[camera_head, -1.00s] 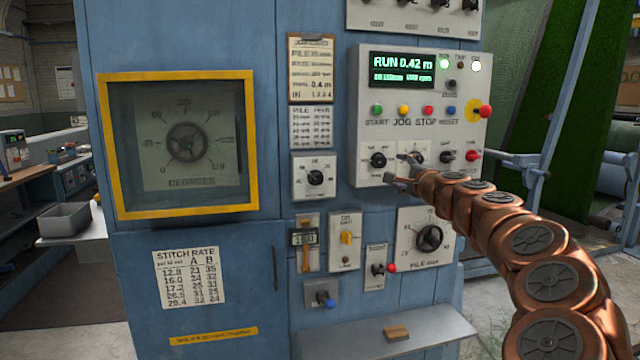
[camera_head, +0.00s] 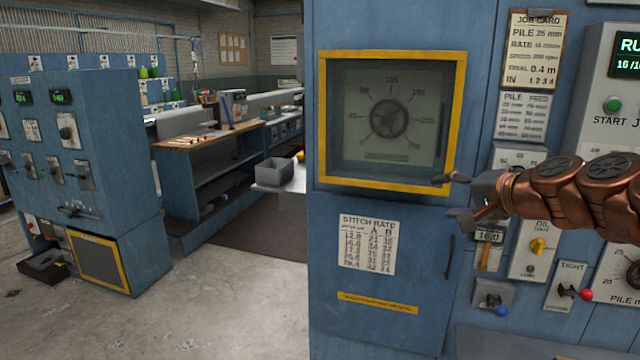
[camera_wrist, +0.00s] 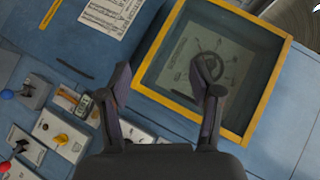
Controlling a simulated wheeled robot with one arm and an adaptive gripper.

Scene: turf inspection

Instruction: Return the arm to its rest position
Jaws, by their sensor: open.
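My gripper (camera_head: 448,196) is open and empty in the head view, at the end of my copper-coloured arm that reaches in from the right edge. It is in front of the blue machine cabinet, near the lower right corner of the yellow-framed dial window (camera_head: 322,120). In the wrist view my gripper (camera_wrist: 165,88) shows its two fingers spread apart, with the blue panel and the dial window (camera_wrist: 278,90) beyond them. I see nothing between the fingers. My arm hides part of the control panel on the right.
A stitch rate card (camera_head: 368,244) and small switches, such as the yellow oil knob (camera_head: 538,246), are on the cabinet. Another blue cabinet (camera_head: 110,180) stands at the left. A workbench (camera_head: 205,140) and a grey bin (camera_head: 274,171) are behind. The concrete floor (camera_head: 215,310) between is open.

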